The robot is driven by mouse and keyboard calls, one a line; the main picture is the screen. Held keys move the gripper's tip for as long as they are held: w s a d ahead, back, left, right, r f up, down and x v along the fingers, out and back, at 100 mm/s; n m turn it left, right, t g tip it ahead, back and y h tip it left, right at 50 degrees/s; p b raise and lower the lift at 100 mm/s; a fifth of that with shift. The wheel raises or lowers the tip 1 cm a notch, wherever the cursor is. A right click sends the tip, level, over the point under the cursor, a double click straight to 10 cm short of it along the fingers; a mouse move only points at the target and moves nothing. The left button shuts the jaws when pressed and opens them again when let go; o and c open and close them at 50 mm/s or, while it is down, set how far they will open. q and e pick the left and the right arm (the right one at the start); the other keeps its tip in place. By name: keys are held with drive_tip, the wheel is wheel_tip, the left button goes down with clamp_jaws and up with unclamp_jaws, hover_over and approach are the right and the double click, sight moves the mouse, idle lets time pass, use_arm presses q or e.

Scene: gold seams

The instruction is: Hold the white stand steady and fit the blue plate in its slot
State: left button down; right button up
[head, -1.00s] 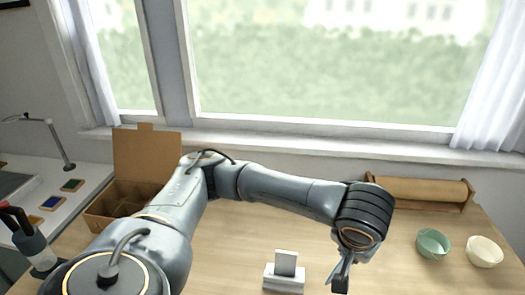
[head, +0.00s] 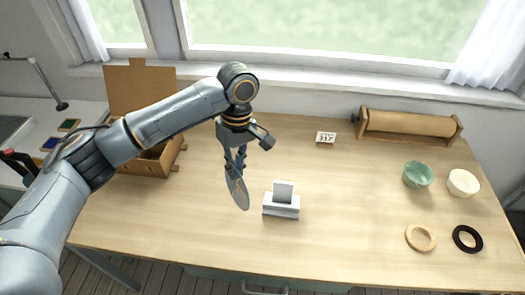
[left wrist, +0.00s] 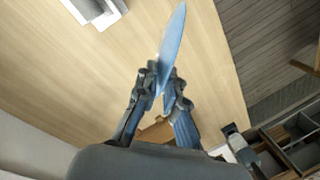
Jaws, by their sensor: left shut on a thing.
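The white stand (head: 281,210), a low block with a grey upright panel, stands on the table near the middle of the head view. Its slot is too small to make out. My left gripper (head: 240,168) is shut on the blue plate (head: 238,190), a thin disc hanging below the fingers, tilted and nearly edge-on, to the left of the stand and apart from it. In the left wrist view the plate (left wrist: 173,38) sticks out between the fingers (left wrist: 160,90), and part of the stand (left wrist: 97,10) shows at the top left. My right gripper is not in view.
An open cardboard box (head: 140,92) stands at the left behind my arm. A card (head: 326,138), paper roll holder (head: 408,125), green bowl (head: 417,175), cream bowl (head: 462,183), wooden ring (head: 420,238) and black ring (head: 467,239) lie rightward. The table (head: 345,215) around the stand is clear.

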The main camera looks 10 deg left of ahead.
use_arm(q)
drive_tip(key=w+d+f+n+h+b, duration=0.1)
drive_tip(key=w+d+f+n+h, duration=0.2)
drive_tip(key=n, duration=0.7)
drive_tip(key=d+f+h, duration=0.2)
drive_tip(key=d+h, duration=0.2)
drive_tip(key=h, duration=0.1)
drive_tip(key=shift+w+d+b, duration=0.25)
drive_tip(key=shift+w+b, duration=0.05)
drive_tip(key=shift+w, duration=0.1)
